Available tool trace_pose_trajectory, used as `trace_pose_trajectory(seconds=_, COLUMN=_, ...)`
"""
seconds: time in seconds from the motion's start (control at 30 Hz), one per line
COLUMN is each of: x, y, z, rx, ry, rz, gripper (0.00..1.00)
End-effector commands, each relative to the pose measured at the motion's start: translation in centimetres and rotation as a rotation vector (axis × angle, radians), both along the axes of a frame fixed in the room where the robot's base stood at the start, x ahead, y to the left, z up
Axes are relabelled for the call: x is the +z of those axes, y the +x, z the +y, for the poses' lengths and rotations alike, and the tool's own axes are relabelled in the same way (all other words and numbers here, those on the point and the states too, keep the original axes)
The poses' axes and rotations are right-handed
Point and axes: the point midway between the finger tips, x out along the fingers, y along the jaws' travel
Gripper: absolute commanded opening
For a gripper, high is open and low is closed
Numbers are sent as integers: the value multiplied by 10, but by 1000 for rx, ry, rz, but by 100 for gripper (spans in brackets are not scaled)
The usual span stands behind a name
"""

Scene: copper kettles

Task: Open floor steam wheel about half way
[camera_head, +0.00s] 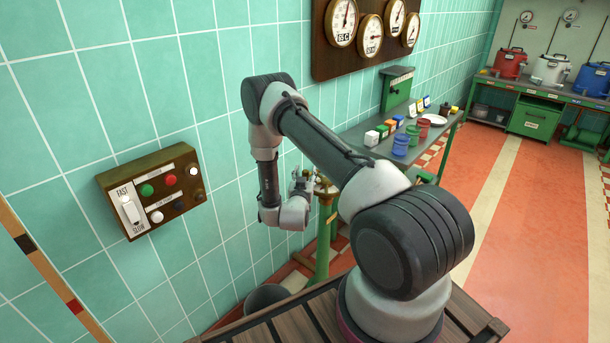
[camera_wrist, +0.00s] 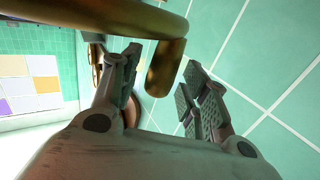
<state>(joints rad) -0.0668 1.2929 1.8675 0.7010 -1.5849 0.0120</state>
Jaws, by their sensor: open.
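The steam wheel is the brass wheel on a green floor stand (camera_head: 324,238) near the tiled wall. In the head view only a small brass part (camera_head: 330,189) shows beside my arm. In the wrist view its curved brass rim (camera_wrist: 110,14) crosses the top left, and a stubby brass handle (camera_wrist: 165,68) hangs from it. My gripper (camera_head: 299,183) is at the wheel's left in the head view. In the wrist view the gripper (camera_wrist: 160,76) is open, with the handle in the gap between its fingers. I cannot tell whether either finger touches it.
A control box (camera_head: 152,190) with buttons and a FAST/SLOW lever is on the wall at left. A grey bucket (camera_head: 266,297) stands on the floor below. A bench (camera_head: 448,128) with coloured cups and blocks is behind the wheel. Gauges (camera_head: 342,22) hang above.

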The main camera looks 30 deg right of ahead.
Motion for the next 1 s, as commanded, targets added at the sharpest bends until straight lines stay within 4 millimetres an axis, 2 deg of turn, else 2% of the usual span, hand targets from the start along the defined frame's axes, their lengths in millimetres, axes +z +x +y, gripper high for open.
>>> trace_pose_trajectory(seconds=0.3, x=0, y=4, z=-4, rx=0, ry=-1, rz=-1, gripper=45)
trace_pose_trajectory(seconds=0.37, x=0, y=4, z=-4, rx=0, ry=-1, rz=-1, gripper=36)
trace_pose_trajectory(seconds=0.57, x=0, y=4, z=-4, rx=-1, ry=0, rz=0, gripper=0)
trace_pose_trajectory(seconds=1.0, x=0, y=2, z=-4, rx=48, ry=0, rz=0, gripper=0)
